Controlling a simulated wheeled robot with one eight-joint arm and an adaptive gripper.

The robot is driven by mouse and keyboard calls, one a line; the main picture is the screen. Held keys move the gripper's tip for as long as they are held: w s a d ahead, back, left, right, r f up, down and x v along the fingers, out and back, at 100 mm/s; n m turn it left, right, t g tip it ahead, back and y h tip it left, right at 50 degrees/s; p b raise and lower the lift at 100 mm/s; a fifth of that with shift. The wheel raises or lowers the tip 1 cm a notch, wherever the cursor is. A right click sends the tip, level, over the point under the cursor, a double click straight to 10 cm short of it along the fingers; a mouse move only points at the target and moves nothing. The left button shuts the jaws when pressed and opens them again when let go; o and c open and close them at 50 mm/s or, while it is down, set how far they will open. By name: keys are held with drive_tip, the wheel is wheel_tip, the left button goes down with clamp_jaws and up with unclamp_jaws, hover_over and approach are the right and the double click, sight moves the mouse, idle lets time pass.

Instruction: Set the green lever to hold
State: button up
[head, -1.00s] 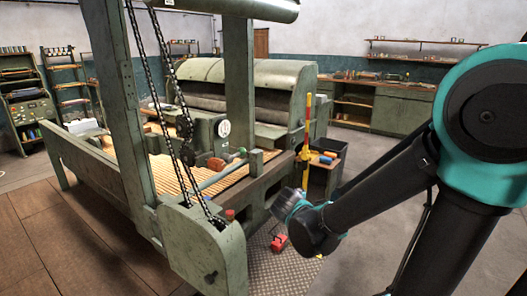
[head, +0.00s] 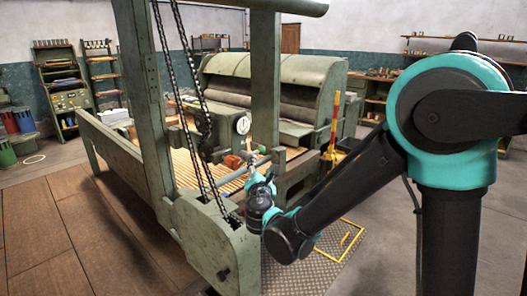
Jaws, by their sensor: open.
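My arm reaches from the right of the head view to the near side of a large green machine. My gripper (head: 258,163) is small at the arm's end, over the slatted bed (head: 190,170) near the machine's upright post. It is open, with nothing seen between its fingers. I cannot make out a green lever or any hold mark; my wrist covers part of that area. A reddish-brown part (head: 232,161) sits just left of the gripper. A round white dial (head: 242,125) shows behind it.
Green posts (head: 146,110) and hanging chains (head: 186,100) stand left of my arm. A green chain housing (head: 215,240) is close in front. A yellow-and-red post (head: 333,125) stands to the right. A yellow frame (head: 345,240) lies on the floor plate. Wooden floor at left is clear.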

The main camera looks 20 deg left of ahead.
sight(261, 152)
drive_tip(key=x, duration=1.4)
drive_tip(key=shift+a, duration=0.1)
clamp_jaws()
